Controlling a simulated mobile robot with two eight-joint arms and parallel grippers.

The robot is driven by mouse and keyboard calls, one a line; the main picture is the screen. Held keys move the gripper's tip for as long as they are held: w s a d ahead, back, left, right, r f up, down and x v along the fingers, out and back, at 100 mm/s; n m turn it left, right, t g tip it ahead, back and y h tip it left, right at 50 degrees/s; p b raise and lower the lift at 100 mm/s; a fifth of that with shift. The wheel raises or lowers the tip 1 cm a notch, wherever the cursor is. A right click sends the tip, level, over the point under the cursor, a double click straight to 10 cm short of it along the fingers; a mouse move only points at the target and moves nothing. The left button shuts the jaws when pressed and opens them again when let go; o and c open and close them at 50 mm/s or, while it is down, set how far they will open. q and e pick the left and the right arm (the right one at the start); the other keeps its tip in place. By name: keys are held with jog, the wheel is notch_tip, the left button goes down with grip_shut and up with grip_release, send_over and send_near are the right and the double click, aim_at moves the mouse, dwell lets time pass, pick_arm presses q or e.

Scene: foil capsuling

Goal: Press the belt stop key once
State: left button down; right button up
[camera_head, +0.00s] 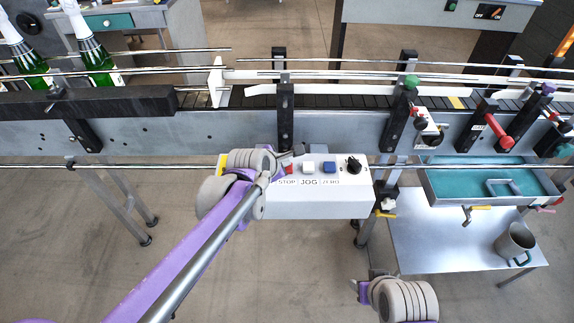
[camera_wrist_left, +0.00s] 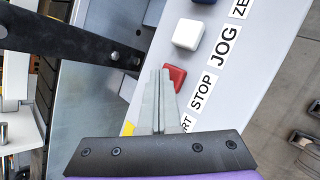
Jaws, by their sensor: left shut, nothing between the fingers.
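The control box (camera_head: 318,201) hangs at the front of the conveyor, with keys above the labels STOP, JOG and ZERO. The red stop key (camera_wrist_left: 176,77) sits above the word STOP; in the head view a small part of it (camera_head: 289,169) shows beside my gripper. My left gripper (camera_head: 280,160) is shut and empty at the box's left end. In the left wrist view its fingertips (camera_wrist_left: 160,72) overlap the red key's left edge; I cannot tell if they touch it. My right gripper (camera_head: 368,288) is partly seen low in the head view, its fingers unclear.
A white key (camera_head: 308,168), a blue key (camera_head: 330,168) and a black knob (camera_head: 353,164) lie right of the red key. A dark bracket (camera_head: 285,120) and a guide rail stand behind. Green bottles (camera_head: 95,60) are at left, a mug (camera_head: 514,243) on the lower shelf.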

dwell(0.4)
pick_arm(q)
jog(key=shift+r+p, duration=0.8)
jog(key=shift+r, duration=0.1)
jog(key=shift+r+p, duration=1.9)
jog(key=shift+r, duration=0.65)
